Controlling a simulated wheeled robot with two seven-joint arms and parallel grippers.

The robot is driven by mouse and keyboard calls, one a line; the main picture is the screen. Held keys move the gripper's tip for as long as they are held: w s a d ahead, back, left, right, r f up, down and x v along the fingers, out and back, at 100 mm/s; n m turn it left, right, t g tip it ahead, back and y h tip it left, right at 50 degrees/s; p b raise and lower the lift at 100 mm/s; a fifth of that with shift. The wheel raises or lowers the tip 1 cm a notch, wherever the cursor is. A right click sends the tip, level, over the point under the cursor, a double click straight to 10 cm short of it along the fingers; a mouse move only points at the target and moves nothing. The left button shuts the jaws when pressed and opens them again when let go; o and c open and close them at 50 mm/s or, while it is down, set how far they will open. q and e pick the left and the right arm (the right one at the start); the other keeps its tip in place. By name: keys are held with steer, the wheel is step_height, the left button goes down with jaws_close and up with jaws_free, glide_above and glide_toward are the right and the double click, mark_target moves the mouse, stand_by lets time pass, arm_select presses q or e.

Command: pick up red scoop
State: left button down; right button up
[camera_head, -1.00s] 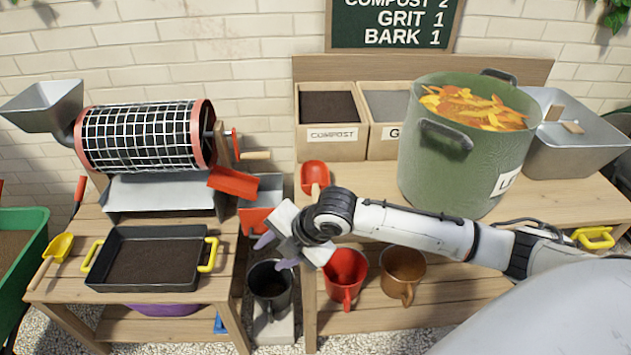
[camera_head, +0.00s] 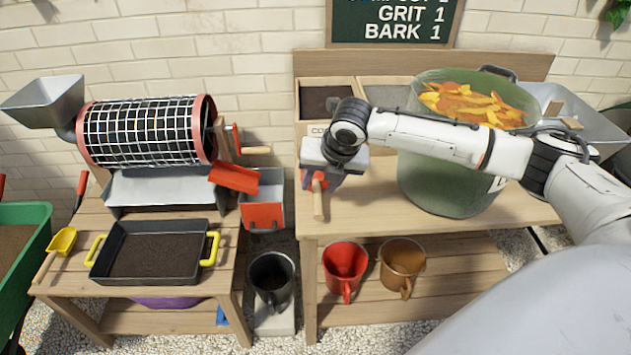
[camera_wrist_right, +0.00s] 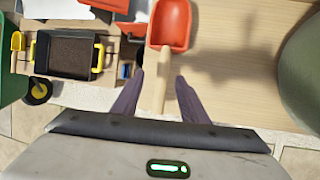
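The red scoop lies on the right table's top near its left edge, with a red pan and a wooden handle (camera_head: 318,203). In the head view my right gripper (camera_head: 320,185) is over it and hides most of the pan. In the right wrist view the scoop's red pan (camera_wrist_right: 170,24) lies beyond the fingertips. Its wooden handle runs back between the two dark fingers (camera_wrist_right: 157,82), which stand apart on either side with gaps. The right gripper is open. My left gripper is not in view.
A red mug (camera_head: 345,266) and a brown mug (camera_head: 402,264) stand on the lower shelf. A sieve drum (camera_head: 148,132) stands on the left table.

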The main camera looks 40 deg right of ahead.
mark_target(318, 191)
steer(key=x, duration=0.4)
steer(key=shift+d+f, duration=0.2)
steer(key=shift+f, duration=0.1)
steer(key=shift+s, duration=0.1)
steer(key=shift+c, duration=0.4)
jaws_close()
